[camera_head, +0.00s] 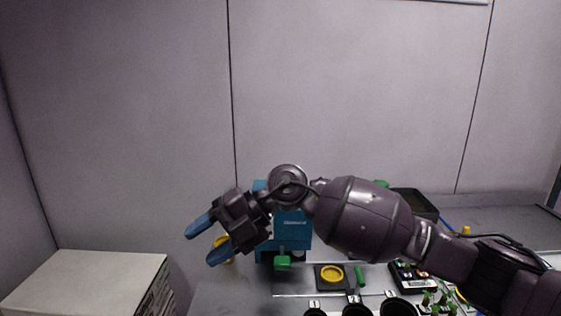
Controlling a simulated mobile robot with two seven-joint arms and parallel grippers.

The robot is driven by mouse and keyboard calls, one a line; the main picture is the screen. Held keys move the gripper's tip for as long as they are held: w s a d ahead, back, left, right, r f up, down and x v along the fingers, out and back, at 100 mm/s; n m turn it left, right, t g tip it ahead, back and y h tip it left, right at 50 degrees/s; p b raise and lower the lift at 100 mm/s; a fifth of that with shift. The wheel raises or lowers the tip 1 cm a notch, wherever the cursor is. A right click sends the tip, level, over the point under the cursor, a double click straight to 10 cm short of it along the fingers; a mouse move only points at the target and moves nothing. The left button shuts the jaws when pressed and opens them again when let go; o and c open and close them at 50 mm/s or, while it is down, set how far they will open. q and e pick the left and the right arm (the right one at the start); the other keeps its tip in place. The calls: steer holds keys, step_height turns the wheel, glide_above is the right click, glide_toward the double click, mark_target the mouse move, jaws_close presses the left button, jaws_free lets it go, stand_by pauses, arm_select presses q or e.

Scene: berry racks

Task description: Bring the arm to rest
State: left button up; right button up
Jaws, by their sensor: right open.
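My right arm (365,217) reaches in from the right edge across the middle of the head view, held up in front of the bench. Its right gripper (202,242) points to the left, with two blue fingertips spread apart and nothing between them. A yellow thing shows just behind the fingers. My left gripper is not in the view.
A grey bench (230,297) holds a blue machine (293,232), a yellow ring (332,273) on a dark base, several black round cups (357,311) and a black tray (416,204). A white box (85,280) stands at lower left. Panelled walls close the back.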

steer(key=w+d+r+m+t+y, duration=0.1)
steer(key=d+m+t+y, duration=0.35)
steer(key=m+t, duration=0.35)
steer(key=d+r+m+t+y, duration=0.1)
steer(key=d+m+t+y, duration=0.2)
steer(key=m+t+y, duration=0.3)
steer(key=d+f+m+t+h, duration=0.8)
steer(key=d+f+m+h, duration=0.6)
steer(key=d+m+h, duration=0.5)
steer(key=s+d+f+m+g+h, duration=0.45)
steer(key=s+d+f+g, duration=0.25)
steer(key=s+d+f, duration=0.35)
steer(key=s+d+f+g, duration=0.1)
steer(key=s+f+g, duration=0.2)
steer(key=s, duration=0.6)
steer(key=s+d+f+g, duration=0.2)
steer(key=s+f+g, duration=0.15)
steer(key=s, duration=0.45)
steer(key=w+f+t+y, duration=0.1)
steer(key=w+f+t, duration=0.6)
steer(key=f, duration=0.3)
steer(key=shift+t, duration=0.35)
